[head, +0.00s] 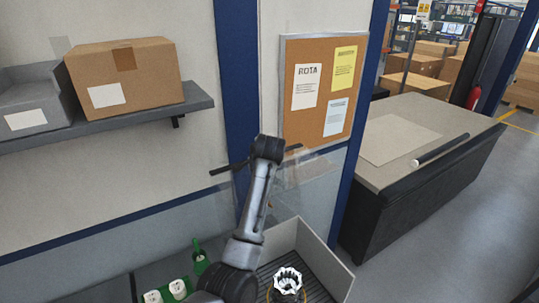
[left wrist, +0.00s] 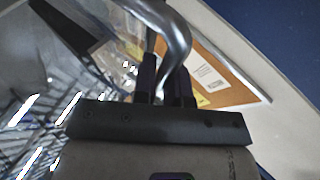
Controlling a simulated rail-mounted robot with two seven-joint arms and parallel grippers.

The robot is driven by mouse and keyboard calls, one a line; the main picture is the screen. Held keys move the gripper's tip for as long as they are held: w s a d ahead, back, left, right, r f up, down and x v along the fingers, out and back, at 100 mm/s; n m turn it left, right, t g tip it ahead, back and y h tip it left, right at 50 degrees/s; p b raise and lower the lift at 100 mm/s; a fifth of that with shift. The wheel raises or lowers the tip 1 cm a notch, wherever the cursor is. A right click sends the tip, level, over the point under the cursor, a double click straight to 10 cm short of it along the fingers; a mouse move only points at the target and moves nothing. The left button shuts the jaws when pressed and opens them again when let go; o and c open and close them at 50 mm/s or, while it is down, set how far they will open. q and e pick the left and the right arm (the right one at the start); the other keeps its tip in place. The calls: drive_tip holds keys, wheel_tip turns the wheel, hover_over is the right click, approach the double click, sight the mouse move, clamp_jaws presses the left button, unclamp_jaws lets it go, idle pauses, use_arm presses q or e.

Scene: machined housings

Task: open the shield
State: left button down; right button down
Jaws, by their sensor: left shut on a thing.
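The shield (head: 306,172) is a clear panel behind my left arm in the head view, standing raised and tilted above the grey-walled bay. Its clear, reflective sheet (left wrist: 62,75) also fills the left of the left wrist view. A curved metal handle (left wrist: 178,42) comes down between the dark fingers of my left gripper (left wrist: 164,88), which is shut on it. In the head view my left wrist hides the fingers and the handle. My right gripper is in neither view.
A toothed metal housing (head: 288,281) sits in the grey-walled bay (head: 327,262). Green holders with white parts (head: 178,288) are to its left. A shelf (head: 150,122) with a carton (head: 125,75) is on the left wall. A corkboard (head: 298,112) hangs behind; a bench (head: 400,150) stands right.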

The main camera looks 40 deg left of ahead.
use_arm(q)
drive_tip(key=c, duration=1.2)
unclamp_jaws()
drive_tip(key=shift+s+d+r+b, duration=0.2)
drive_tip(key=shift+s+d+b, duration=0.1)
drive_tip(key=shift+s+d, duration=0.05)
drive_tip(key=shift+b+v, duration=2.2)
drive_tip(key=shift+v, duration=4.2)
drive_tip(key=shift+a, duration=0.1)
